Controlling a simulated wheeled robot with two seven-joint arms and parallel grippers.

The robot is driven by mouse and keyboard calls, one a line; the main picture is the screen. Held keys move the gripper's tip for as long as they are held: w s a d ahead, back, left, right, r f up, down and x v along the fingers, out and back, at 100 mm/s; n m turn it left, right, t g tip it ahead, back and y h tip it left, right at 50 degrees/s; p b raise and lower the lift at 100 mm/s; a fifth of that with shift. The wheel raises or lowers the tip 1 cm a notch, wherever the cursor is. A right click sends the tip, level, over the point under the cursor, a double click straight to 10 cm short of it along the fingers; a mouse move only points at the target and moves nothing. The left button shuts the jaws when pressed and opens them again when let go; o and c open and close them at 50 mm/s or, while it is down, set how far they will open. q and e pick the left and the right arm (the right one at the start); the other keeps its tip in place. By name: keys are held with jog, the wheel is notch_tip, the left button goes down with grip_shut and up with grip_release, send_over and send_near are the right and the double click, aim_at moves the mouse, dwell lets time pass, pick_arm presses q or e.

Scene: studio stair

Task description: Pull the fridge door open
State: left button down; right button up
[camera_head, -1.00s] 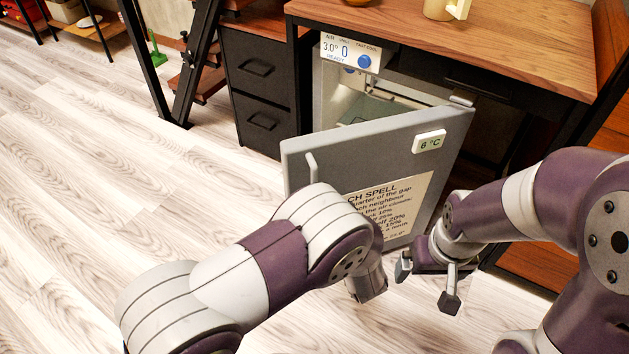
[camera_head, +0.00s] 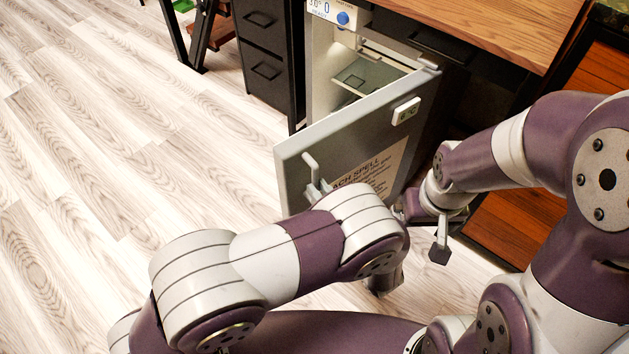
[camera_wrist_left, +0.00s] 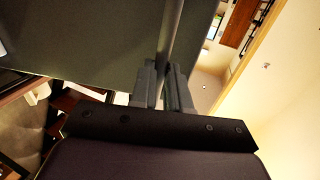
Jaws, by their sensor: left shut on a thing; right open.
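The grey fridge door (camera_head: 300,152) stands well open, swung out toward me, with a printed notice (camera_head: 372,168) and a small white display (camera_head: 406,110) on its front. Its bar handle (camera_head: 311,166) is near the door's free edge. In the left wrist view the handle (camera_wrist_left: 173,35) runs between the fingers of my left gripper (camera_wrist_left: 164,88), which is shut on it. In the head view my left arm hides part of that grip. The fridge interior (camera_head: 365,75) shows a shelf behind the door. My right gripper (camera_head: 425,225) is open and empty near the door's lower right.
A black drawer cabinet (camera_head: 265,50) stands left of the fridge. A wooden worktop (camera_head: 490,28) lies above it. An orange-brown wooden cabinet (camera_head: 510,215) is on the right. The pale wood floor (camera_head: 130,150) to the left is clear.

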pick_arm(q)
jog(key=shift+s+d+r, duration=0.1)
jog(key=shift+s+d, duration=0.2)
jog(key=shift+d, duration=0.3)
jog(key=shift+s+d+r, duration=0.1)
jog(key=shift+s+d, duration=0.15)
jog(key=shift+d, duration=0.3)
jog(key=shift+s+d, duration=0.3)
jog(key=shift+d, duration=0.3)
pick_arm(e)
jog(key=shift+s+d+r, duration=0.2)
jog(key=shift+s+d, duration=0.05)
jog(key=shift+s, duration=0.1)
pick_arm(q)
jog(key=c, duration=1.4)
grip_release()
jog(key=o, duration=0.3)
jog(key=shift+w+d+f, duration=0.15)
pick_arm(e)
jog(key=shift+w+d+f, duration=0.1)
jog(key=shift+w+d, duration=0.05)
jog(key=shift+d, duration=0.05)
pick_arm(q)
jog(key=shift+a, duration=0.3)
jog(key=shift+f, duration=0.1)
